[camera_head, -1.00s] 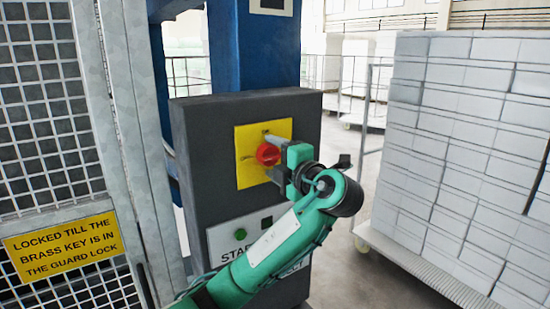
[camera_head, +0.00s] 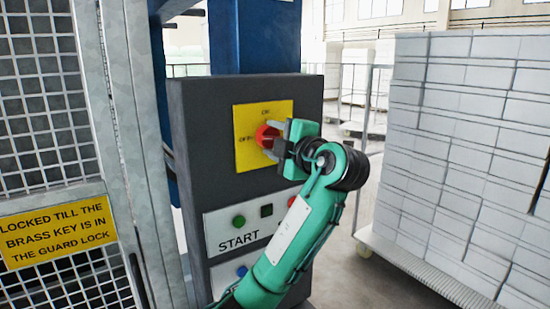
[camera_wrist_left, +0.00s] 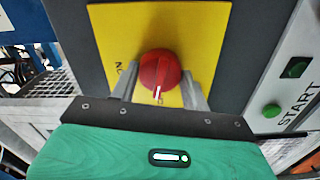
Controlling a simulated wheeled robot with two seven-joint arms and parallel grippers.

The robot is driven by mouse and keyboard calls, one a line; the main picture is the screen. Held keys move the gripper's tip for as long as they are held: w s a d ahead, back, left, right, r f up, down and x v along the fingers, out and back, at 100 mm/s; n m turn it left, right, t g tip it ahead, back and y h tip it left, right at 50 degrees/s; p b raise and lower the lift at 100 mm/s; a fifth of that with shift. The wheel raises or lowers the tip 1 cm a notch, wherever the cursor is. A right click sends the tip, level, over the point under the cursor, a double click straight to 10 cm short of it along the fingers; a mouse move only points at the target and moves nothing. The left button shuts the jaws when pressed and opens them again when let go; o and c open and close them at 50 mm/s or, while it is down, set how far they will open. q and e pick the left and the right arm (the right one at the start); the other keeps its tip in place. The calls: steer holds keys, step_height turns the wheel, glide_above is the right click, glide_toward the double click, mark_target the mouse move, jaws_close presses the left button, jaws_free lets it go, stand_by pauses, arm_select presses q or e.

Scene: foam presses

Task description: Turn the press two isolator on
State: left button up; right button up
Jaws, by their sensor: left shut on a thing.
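The isolator is a red rotary knob (camera_head: 265,136) on a yellow plate (camera_head: 245,157) on the dark grey cabinet. The plate reads ON at the top and OFF at the left in the head view. My left gripper (camera_head: 272,139) reaches the knob from the right and is shut on it. In the left wrist view its fingers (camera_wrist_left: 160,92) lie on either side of the red knob (camera_wrist_left: 158,68). The knob's white mark points down in that view, toward a partly hidden label on the OFF side. My right gripper is not in view.
Below the plate, a white panel (camera_head: 221,221) carries a green START button (camera_head: 239,221) and other buttons. A mesh guard (camera_head: 45,150) with a yellow sign (camera_head: 58,231) stands at left. A trolley of white blocks (camera_head: 455,150) stands at right, with open floor between.

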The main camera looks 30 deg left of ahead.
arm_select(q)
steer(key=shift+f+m+b, duration=0.4)
steer(key=shift+m+b, duration=0.7)
steer(key=shift+b, duration=0.7)
steer(key=m+b, duration=0.1)
steer(key=m, duration=0.3)
steer(key=m+b, duration=0.2)
steer(key=m, duration=0.3)
steer(key=m+b, duration=0.1)
steer(key=m, duration=0.3)
steer(key=shift+r+b, duration=0.25)
steer(key=shift+b, duration=0.05)
steer(key=shift+m, duration=0.4)
steer(key=o, duration=1)
steer(key=shift+r, duration=0.1)
steer(key=shift+d, duration=0.1)
